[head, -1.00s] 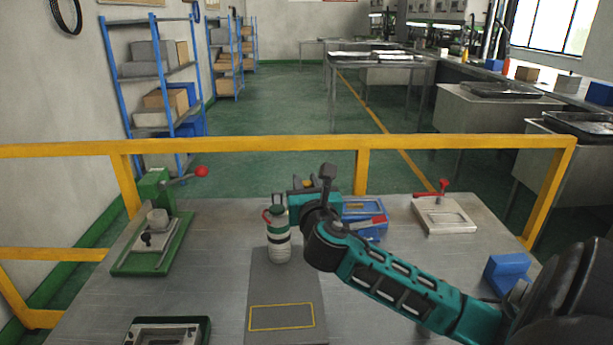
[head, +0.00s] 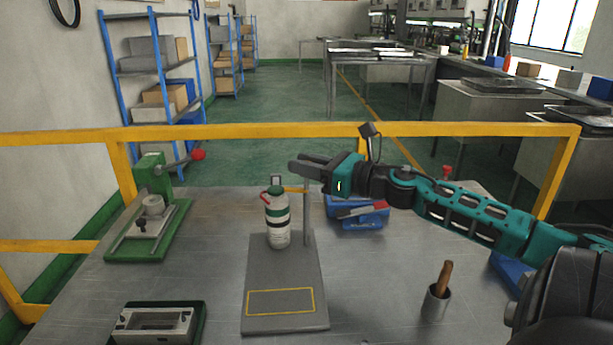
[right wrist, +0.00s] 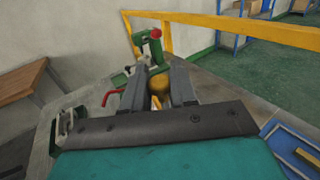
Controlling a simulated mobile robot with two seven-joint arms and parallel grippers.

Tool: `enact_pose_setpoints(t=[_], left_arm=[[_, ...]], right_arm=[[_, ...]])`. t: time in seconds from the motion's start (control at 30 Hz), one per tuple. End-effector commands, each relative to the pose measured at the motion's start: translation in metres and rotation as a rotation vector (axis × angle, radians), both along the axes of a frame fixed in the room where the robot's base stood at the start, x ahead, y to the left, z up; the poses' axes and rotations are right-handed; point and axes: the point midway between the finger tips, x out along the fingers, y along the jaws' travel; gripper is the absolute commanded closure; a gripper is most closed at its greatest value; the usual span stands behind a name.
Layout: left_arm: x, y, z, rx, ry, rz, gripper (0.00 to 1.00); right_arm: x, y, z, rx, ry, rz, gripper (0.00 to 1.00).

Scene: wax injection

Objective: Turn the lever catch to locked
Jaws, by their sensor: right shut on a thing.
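A white and green bottle (head: 277,220) with a red handle stands upright on a grey plate (head: 285,268). Next to it rises a thin grey post (head: 306,210), with a short yellow bar (head: 295,190) between post and bottle. My right gripper (head: 297,166) is at the top of the post, above and right of the bottle. In the right wrist view a yellow knob (right wrist: 158,86) sits between the fingers, and the gripper is shut on it. The fingers hide the knob in the head view. Which part is the lever catch is hard to tell. My left gripper is out of view.
A green press (head: 155,205) with a red-balled lever stands left. A metal mould (head: 155,325) lies front left. A blue box (head: 358,212) lies behind my right arm. A cup with a wooden-handled tool (head: 437,295) stands right. A yellow rail (head: 230,130) runs behind the table.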

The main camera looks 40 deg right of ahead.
Motion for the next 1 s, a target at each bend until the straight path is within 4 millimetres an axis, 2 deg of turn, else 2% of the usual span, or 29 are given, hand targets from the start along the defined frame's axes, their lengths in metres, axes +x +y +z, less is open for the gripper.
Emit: enact_pose_setpoints(t=[0.03, 0.3, 0.5, 0.93, 0.97, 1.0], left_arm=[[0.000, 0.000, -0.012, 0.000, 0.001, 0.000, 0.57], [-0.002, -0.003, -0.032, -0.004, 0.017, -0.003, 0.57], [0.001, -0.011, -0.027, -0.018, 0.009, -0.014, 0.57], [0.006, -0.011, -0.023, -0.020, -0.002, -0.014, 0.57], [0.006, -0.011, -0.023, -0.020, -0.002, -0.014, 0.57], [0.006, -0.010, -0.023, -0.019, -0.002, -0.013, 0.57]], right_arm=[[0.001, -0.001, -0.005, -0.001, -0.003, 0.030, 1.00], [0.001, -0.001, -0.002, -0.001, -0.004, 0.157, 1.00], [0.000, 0.000, 0.000, 0.000, -0.002, 0.197, 1.00], [0.000, 0.000, 0.001, 0.000, -0.002, 0.205, 1.00], [0.000, 0.000, 0.001, -0.001, -0.003, 0.205, 0.72], [0.000, 0.000, 0.001, -0.001, -0.003, 0.205, 0.68]])
